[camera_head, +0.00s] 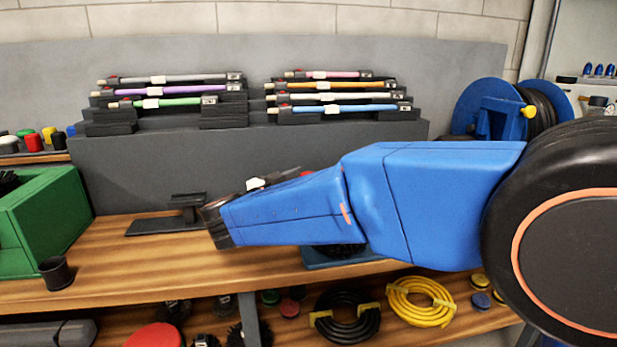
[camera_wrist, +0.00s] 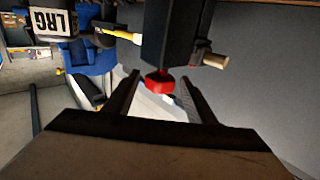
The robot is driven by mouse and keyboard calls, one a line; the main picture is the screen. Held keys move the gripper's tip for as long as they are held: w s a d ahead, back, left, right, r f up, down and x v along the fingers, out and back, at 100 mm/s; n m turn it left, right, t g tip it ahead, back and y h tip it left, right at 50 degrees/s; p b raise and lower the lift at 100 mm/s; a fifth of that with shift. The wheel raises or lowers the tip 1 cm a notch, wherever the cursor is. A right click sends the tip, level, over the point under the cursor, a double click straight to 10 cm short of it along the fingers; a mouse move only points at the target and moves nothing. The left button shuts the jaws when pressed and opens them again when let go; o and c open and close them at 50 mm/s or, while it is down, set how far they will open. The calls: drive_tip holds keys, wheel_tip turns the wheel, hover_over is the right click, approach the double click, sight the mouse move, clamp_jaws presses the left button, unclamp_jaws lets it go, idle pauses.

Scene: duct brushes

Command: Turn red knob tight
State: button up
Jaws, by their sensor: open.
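In the wrist view a small red knob (camera_wrist: 158,79) sits on the end of a black block (camera_wrist: 168,35). My gripper (camera_wrist: 160,92) is open, with one dark finger on each side of the knob. A gap seems to show on both sides, and I cannot tell whether either finger touches it. In the head view my blue arm covers most of this area. A white-labelled part (camera_head: 256,184) and a red bit (camera_head: 306,173) show just above the arm.
Several coloured rods (camera_head: 345,96) lie on black stepped racks behind the bench (camera_head: 120,270). A black stand (camera_head: 184,207), a green box (camera_head: 40,215) and a dark cup (camera_head: 56,272) are to the left. A blue hose reel (camera_head: 487,108) stands at back right. Yellow and black coils lie below.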

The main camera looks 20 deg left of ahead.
drive_tip(key=v, duration=1.6)
drive_tip(key=shift+s, duration=0.35)
drive_tip(key=shift+a, duration=0.1)
drive_tip(key=w+d+r+n+t+y, duration=0.1)
drive_tip(key=w+d+r+y, duration=0.25)
drive_tip(key=w, duration=0.35)
drive_tip(key=w+d+r+y, duration=0.3)
drive_tip(key=w+d+r, duration=0.15)
drive_tip(key=w, duration=0.35)
drive_tip(key=w+d+r+n+g+y, duration=0.1)
drive_tip(key=d+n+y, duration=0.1)
drive_tip(key=d, duration=0.5)
drive_tip(key=w+d+n+g+y, duration=0.2)
drive_tip(key=d+y, duration=0.1)
drive_tip(key=d, duration=0.3)
drive_tip(key=s+d+f+g+h, duration=0.2)
drive_tip(key=s+d+f+g, duration=0.1)
drive_tip(key=s+d+f, duration=0.6)
drive_tip(key=s+d+f+m+g+h, duration=0.1)
drive_tip(key=s+d+f+g, duration=0.3)
drive_tip(key=s+d+f, duration=0.5)
drive_tip(key=s+d+f+m+g+h, duration=0.1)
drive_tip(key=s+d+f+g+h, duration=0.2)
drive_tip(key=s+d+f, duration=0.6)
drive_tip(key=s+d+h, duration=0.1)
drive_tip(key=s+d, duration=0.2)
drive_tip(key=d, duration=0.8)
drive_tip(key=shift+s+d+g, duration=0.15)
drive_tip(key=shift+s+g, duration=0.15)
